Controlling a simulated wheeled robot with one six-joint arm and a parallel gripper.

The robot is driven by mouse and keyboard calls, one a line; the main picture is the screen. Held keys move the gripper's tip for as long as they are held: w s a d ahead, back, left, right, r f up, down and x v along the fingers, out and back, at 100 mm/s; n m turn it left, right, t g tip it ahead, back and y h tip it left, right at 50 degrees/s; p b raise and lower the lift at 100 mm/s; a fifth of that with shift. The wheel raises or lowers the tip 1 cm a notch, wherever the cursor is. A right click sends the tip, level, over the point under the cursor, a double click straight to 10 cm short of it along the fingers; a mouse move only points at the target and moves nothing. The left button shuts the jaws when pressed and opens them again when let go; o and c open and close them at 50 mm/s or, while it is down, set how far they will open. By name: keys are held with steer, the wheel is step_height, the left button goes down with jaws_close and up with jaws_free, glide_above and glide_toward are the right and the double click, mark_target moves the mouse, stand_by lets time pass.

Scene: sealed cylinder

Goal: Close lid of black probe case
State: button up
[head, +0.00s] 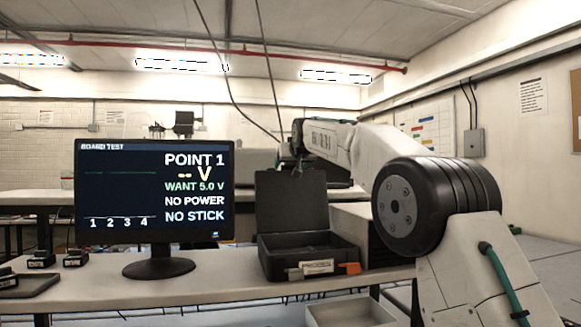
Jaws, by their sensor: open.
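The black probe case (308,262) sits on the bench right of the monitor, with a pale label and an orange tab at its front. Its lid (291,203) stands open, nearly upright at the back of the case. My arm reaches over from the right. My gripper (289,163) is small and dark at the arm's far end, just above the lid's top edge. It looks empty; its fingers are hard to make out and their lower part may be hidden by the lid. I cannot tell whether it touches the lid.
A monitor (150,200) reading "NO POWER" and "NO STICK" stands left of the case. A light box (352,232) is close on the case's right. Small black blocks (75,258) and a dark tray (32,285) lie at the bench's left end. An open drawer or bin (350,312) is below.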

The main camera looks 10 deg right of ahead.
steer(key=shift+x, duration=0.85)
